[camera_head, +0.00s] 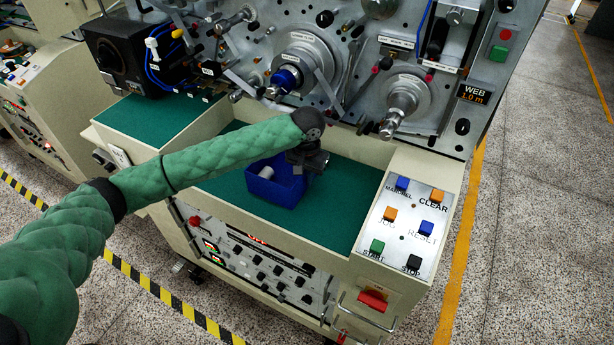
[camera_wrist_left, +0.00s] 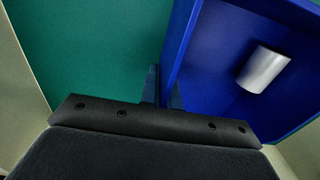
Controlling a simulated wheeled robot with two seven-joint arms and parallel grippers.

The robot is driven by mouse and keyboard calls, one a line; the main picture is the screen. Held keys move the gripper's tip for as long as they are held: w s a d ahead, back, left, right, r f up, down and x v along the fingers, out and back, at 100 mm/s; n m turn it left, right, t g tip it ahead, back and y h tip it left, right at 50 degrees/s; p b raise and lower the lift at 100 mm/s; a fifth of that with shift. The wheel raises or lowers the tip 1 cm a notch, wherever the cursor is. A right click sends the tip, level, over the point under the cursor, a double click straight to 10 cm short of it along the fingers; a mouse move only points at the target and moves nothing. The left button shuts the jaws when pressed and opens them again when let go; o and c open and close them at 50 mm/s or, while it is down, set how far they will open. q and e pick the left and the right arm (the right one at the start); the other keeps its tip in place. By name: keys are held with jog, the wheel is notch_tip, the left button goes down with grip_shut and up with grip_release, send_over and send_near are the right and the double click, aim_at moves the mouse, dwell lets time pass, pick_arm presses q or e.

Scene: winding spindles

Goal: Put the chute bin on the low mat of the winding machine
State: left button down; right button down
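The chute bin (camera_head: 262,187) is a blue open box with a pale cylinder inside, over the green low mat (camera_head: 325,215) at the machine's front. It looks upright; whether its base touches the mat is hard to tell. My left gripper (camera_head: 303,168) is at the bin's right wall, pointing down. In the left wrist view, the bin (camera_wrist_left: 215,75) is at the right, with the silver cylinder inside. The left fingers (camera_wrist_left: 163,90) stand close on both sides of its wall and look shut on it. The mat (camera_wrist_left: 90,50) fills the left. My right gripper is not in view.
A cream rim surrounds the low mat. A button panel (camera_head: 408,226) stands at its right and a higher green mat (camera_head: 150,120) at its left. Spindles (camera_head: 402,103) stick out above. Bare mat lies in front of the bin and to its right.

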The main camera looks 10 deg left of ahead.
pick_arm(q)
jog(key=c, duration=1.6)
grip_release()
jog(key=shift+c, duration=0.2)
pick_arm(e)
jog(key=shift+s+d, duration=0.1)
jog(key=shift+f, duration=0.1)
